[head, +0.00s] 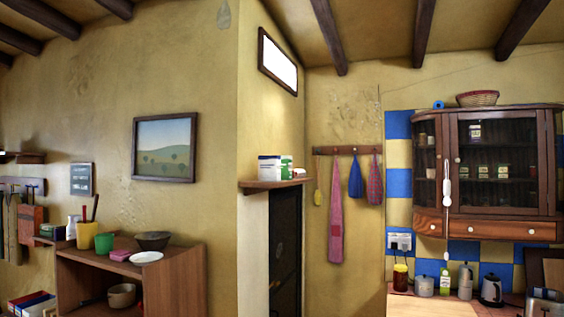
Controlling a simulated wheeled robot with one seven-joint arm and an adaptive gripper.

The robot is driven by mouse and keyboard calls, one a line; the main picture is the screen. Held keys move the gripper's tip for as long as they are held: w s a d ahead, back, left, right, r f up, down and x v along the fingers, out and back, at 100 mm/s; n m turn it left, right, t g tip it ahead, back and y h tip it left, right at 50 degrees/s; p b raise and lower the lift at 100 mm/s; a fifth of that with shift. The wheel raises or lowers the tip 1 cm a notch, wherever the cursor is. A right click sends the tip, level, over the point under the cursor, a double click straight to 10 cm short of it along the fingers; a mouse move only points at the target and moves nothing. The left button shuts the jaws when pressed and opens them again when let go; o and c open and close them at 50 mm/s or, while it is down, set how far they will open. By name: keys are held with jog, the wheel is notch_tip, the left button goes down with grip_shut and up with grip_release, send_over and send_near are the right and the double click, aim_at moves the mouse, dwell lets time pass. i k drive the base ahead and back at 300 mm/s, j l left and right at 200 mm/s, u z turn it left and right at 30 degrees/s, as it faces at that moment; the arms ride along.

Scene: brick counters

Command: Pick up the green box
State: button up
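A small box with green and white on it (286,167) stands on a small wooden wall shelf (268,185) near the middle of the head view. It stands right beside a white and blue box (269,169), on that box's right; I cannot tell whether they touch. My gripper is not in view.
The wooden cabinet (190,270) at left carries a green cup (104,243), yellow cup (87,235), pink box (121,255), dark bowl (153,241) and white plate (146,257). A glass-fronted wall cupboard (500,228) hangs above a counter with jars and a kettle (491,290).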

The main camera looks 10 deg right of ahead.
aim_at(287, 160)
jog(key=i+j+z, duration=0.2)
jog(key=i, duration=1.3)
jog(key=l, duration=0.15)
